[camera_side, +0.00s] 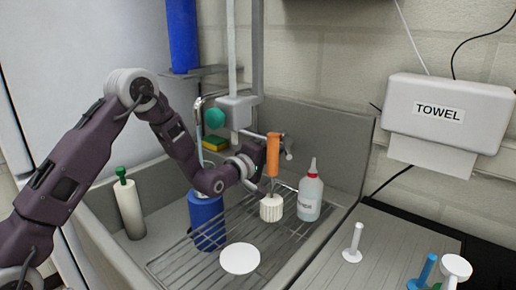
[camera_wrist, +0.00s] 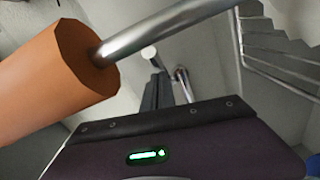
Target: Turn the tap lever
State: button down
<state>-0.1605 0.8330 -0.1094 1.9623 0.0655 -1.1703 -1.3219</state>
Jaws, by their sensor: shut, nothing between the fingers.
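Metal tap parts (camera_side: 288,149) show at the back wall of the sink, just right of my gripper (camera_side: 264,160). In the wrist view a pale round knob (camera_wrist: 149,52) and a chrome fitting (camera_wrist: 182,80) lie just beyond my gripper's fingers (camera_wrist: 157,88). I cannot tell for sure which of these is the lever. The dark fingers are shut and empty. Whether they touch the tap is unclear. An orange handle (camera_side: 272,153) stands upright in front of my gripper in the side view, partly hiding it; it looms large in the wrist view (camera_wrist: 60,80).
A white ribbed brush head (camera_side: 271,208), a red-capped bottle (camera_side: 309,197) and a blue container (camera_side: 206,222) crowd the wire rack (camera_side: 180,268). A white disc (camera_side: 240,259) lies at its front. A green-topped white bottle (camera_side: 130,208) stands left. A towel dispenser (camera_side: 455,112) hangs right.

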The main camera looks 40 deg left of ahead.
dwell(0.3)
jog(key=s+d+r, duration=0.1)
jog(key=s, duration=1)
jog(key=shift+s+d+r, duration=0.15)
jog(key=shift+s+d, duration=0.1)
jog(key=shift+d, duration=0.1)
